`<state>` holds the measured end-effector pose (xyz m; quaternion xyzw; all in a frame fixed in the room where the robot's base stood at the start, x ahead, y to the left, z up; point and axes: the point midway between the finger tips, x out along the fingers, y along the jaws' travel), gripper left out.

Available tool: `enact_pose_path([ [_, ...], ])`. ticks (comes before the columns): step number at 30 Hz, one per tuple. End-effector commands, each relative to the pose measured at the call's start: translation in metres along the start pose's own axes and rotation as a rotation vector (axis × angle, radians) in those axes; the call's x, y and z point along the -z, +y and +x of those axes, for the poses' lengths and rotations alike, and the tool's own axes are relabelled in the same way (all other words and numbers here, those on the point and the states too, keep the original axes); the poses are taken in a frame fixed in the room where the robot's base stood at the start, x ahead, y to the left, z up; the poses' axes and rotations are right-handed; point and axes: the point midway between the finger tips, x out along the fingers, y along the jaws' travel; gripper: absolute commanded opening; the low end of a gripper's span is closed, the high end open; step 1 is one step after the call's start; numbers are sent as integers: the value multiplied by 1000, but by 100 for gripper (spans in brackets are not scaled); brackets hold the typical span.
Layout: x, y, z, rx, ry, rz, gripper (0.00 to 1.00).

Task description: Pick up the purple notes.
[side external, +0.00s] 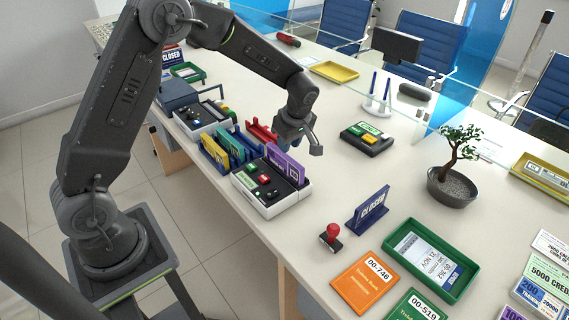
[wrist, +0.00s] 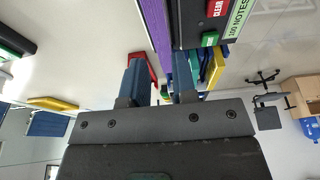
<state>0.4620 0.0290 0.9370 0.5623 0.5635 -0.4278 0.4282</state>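The purple notes (side external: 286,163) stand upright as a thin slab at the back of a white-and-black note machine (side external: 268,195) in the side view. In the wrist view the purple notes (wrist: 157,32) run up from between my fingers, beside the machine's dark panel (wrist: 205,25). My gripper (side external: 300,147) is just above and behind the purple notes in the side view. Its two blue-padded fingers are apart in the wrist view (wrist: 161,80), with nothing clamped between them. I cannot tell whether a finger touches the notes.
Yellow, teal and blue slabs (side external: 228,148) stand left of the machine, with a red holder (side external: 262,132) behind. A black keypad device (side external: 367,138) is to the right.

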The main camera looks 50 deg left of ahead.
Motion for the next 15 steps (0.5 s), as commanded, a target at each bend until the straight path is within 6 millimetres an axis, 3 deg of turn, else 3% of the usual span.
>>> enact_pose_path([
  [3,0,0,18,3,1,0,26],
  [10,0,-1,33,2,0,1,26],
  [15,0,-2,58,2,0,2,26],
])
